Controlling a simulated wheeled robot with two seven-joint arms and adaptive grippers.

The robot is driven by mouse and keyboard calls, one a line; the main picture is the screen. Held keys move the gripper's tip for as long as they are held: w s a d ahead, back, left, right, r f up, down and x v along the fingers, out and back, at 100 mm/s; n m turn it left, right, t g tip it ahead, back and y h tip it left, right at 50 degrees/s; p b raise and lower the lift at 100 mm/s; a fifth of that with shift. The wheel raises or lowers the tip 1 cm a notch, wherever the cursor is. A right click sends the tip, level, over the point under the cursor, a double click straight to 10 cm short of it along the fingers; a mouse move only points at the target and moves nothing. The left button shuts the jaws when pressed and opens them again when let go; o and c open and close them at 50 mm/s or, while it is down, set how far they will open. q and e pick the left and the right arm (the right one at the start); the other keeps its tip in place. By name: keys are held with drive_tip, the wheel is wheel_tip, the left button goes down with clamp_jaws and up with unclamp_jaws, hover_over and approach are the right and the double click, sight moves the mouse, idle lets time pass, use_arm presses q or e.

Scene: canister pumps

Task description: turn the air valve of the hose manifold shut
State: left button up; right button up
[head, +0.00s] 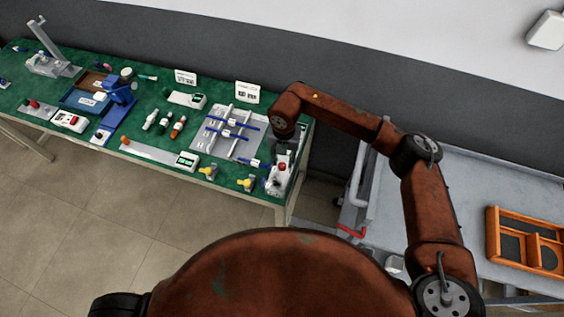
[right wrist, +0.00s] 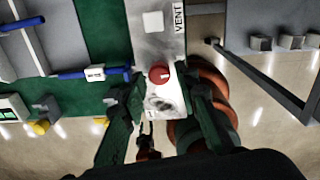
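The grey plate with white tubes and blue bars (head: 232,137), which looks like the hose manifold, lies on the green mat. One blue bar with a small white tag (right wrist: 95,73) shows left of my right gripper in the right wrist view; I cannot read which part is the air valve. A pale unit with a red round knob (head: 282,168), marked VENT, stands at the table's right end; its knob (right wrist: 159,74) also shows in the wrist view. My right gripper (right wrist: 160,115) is open above this unit, fingers apart on either side. A small dark forked shape below may be my left gripper.
Yellow-knobbed fittings (head: 246,183) and a device with a green display (head: 187,160) lie near the front edge. Two white sign cards (head: 247,92) stand behind. A grey bench with an orange tray (head: 525,242) is at the right.

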drive_tip(key=shift+a+f, duration=0.1)
drive_tip(key=shift+f, duration=1)
clamp_jaws()
